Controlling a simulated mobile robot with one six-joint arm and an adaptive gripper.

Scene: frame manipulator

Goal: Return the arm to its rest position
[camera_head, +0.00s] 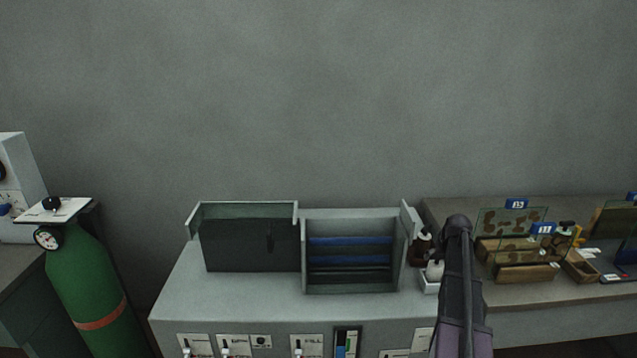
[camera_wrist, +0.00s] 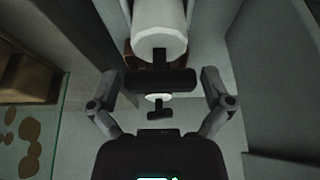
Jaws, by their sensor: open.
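My arm (camera_head: 456,290) rises at the right of the grey bench in the head view; its gripper end cannot be made out there. In the wrist view my gripper (camera_wrist: 160,80) is open, with its two jointed fingers spread left and right. A white cylinder (camera_wrist: 160,20), apparently a bottle, lies beyond the fingertips. Dark bar-shaped parts and a small white round part show between the fingers; whether they touch the fingers I cannot tell. In the head view a white bottle (camera_head: 434,268) and a dark brown bottle (camera_head: 422,245) stand just left of my arm.
A grey frame rack (camera_head: 308,250) with blue bars stands on the bench (camera_head: 230,300), left of my arm. A green gas cylinder (camera_head: 82,285) stands at left. The wall above is bare.

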